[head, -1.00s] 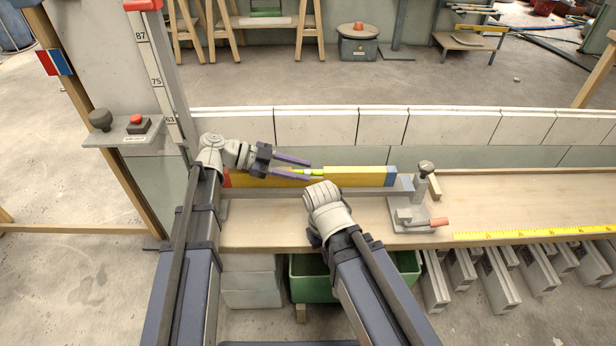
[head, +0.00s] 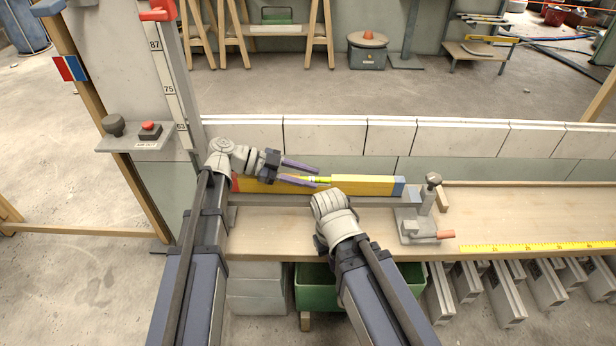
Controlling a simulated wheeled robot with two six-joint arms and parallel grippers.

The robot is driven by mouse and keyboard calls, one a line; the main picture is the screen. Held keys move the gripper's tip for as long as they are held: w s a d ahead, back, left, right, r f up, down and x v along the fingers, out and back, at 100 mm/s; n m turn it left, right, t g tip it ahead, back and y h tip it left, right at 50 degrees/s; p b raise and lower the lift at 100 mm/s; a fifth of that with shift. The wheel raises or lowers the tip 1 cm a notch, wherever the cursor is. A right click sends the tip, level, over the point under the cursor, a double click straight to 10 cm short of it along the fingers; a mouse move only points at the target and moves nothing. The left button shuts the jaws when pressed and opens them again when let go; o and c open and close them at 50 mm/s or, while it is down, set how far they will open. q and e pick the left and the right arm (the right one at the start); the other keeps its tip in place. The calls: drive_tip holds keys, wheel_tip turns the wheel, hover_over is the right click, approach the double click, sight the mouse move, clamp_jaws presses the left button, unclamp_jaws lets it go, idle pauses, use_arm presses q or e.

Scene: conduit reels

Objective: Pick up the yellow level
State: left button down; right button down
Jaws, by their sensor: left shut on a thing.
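The yellow level (head: 365,185) lies left to right along the back of the wooden bench, in front of the pale block wall. My left gripper (head: 316,176) reaches in from the left and is shut on the level near the vial, one purple finger at the back and one at the front. I cannot tell whether the level is clear of the bench. My right arm's wrist is just in front of the level; its gripper fingers are hidden.
A grey clamp (head: 414,226) with a dark knob and orange handle stands just right of the level. A yellow tape scale (head: 540,246) runs along the bench's right front. A scaled post with a red-button box (head: 149,131) stands left.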

sight(307, 177)
use_arm(q)
wheel_tip(307, 177, up, 9)
drive_tip(key=p, duration=0.8)
drive_tip(key=shift+r, duration=0.15)
